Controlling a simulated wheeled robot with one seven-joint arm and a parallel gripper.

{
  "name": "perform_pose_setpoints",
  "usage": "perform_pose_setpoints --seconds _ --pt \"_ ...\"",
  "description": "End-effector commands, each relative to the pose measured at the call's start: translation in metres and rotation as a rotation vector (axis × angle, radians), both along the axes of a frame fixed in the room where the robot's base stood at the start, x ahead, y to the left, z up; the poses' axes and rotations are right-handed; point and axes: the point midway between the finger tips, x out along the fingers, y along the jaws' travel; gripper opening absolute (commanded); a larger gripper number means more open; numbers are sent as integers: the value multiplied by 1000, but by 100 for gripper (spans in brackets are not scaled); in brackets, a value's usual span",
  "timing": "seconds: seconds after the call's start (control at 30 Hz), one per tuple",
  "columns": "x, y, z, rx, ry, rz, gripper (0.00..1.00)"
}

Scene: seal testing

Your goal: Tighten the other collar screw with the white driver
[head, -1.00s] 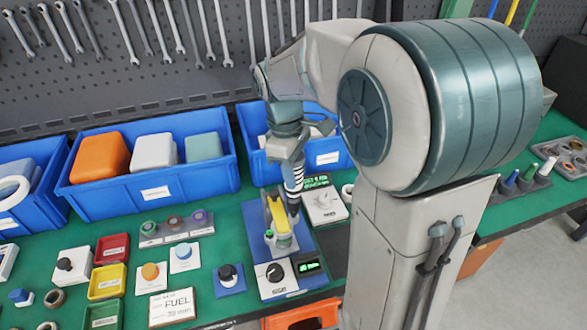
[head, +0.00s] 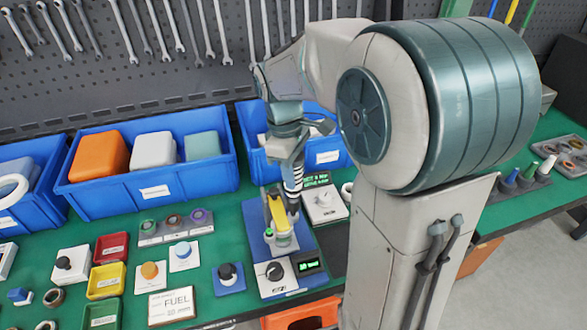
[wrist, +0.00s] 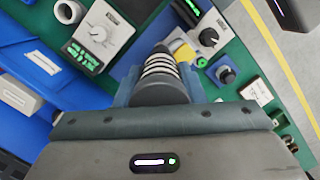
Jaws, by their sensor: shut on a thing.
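My gripper (head: 291,150) points down over the blue test plate (head: 256,222). It is shut on a driver with white and dark bands (head: 293,185), which I take to be the white driver. In the wrist view the banded driver (wrist: 160,70) sits between my fingers and points away from the camera. Its tip is hidden there. A yellow part (head: 279,212) on a pale green and white base stands directly below and beside the driver. The collar screws are too small or hidden to make out, and I cannot tell whether the tip touches one.
A white box with a knob and green screen (head: 324,205) stands close right of the driver. A black dial (head: 275,272) and small display (head: 309,264) lie in front. Blue bins (head: 150,190) stand behind. A rack with coloured drivers (head: 515,185) is far right.

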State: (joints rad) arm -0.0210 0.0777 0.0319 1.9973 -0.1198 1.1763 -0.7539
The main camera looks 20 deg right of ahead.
Motion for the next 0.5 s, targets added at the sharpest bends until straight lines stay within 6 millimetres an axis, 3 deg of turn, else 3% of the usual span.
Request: perform_pose_setpoints --seconds 0.5 --pt "0 0 -7 0 -1 0 8"
